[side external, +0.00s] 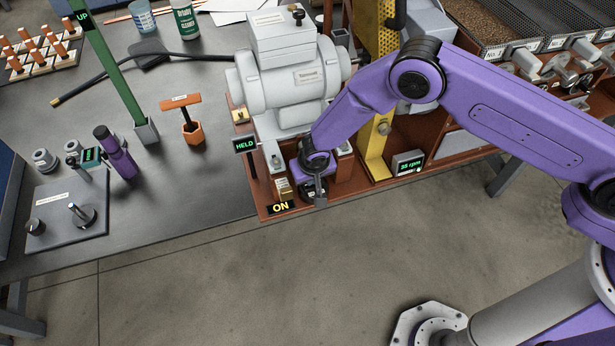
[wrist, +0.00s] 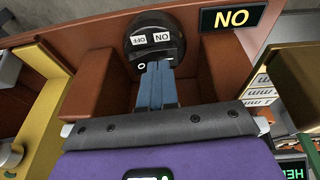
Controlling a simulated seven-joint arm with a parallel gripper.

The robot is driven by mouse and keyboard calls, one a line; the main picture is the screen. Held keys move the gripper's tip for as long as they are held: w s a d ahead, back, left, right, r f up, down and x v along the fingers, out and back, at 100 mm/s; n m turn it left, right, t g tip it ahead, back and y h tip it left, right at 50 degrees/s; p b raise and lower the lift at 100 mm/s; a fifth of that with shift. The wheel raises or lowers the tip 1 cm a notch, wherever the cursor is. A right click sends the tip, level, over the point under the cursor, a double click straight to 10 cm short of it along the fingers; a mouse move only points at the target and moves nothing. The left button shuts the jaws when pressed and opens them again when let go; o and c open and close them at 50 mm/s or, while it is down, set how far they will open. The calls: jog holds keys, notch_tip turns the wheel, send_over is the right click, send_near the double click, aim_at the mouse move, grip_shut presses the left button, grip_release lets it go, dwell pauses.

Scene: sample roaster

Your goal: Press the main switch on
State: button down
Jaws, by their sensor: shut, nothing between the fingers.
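The main switch (wrist: 152,34) is a round black unit with white ON and OFF labels, set between reddish-brown walls in the wrist view. In the side view, the dark switch (side external: 309,191) shows at the front of the reddish-brown base, partly hidden by my gripper. A black sign beside it (side external: 280,207) reads ON in yellow; it also shows in the wrist view (wrist: 233,18). My gripper (wrist: 158,68) is shut and empty, with its blue-grey fingertips at the lower edge of the switch. I cannot tell whether they touch it.
A grey motor (side external: 285,85) stands behind the switch. A HELD sign (side external: 245,144) is to its left. A yellow upright (side external: 376,150) and a 35 rpm display (side external: 408,162) are to the right. A purple-handled tool (side external: 116,155) stands on the left of the table.

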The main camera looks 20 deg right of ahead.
aim_at(307, 187)
jog(key=shift+r, duration=0.1)
jog(key=r, duration=0.2)
jog(key=a+r, duration=0.1)
jog(key=r, duration=0.1)
jog(key=shift+r, duration=0.1)
notch_tip(307, 187, up, 9)
jog(key=s+a, duration=0.3)
jog(key=shift+f, duration=0.2)
dwell(0.4)
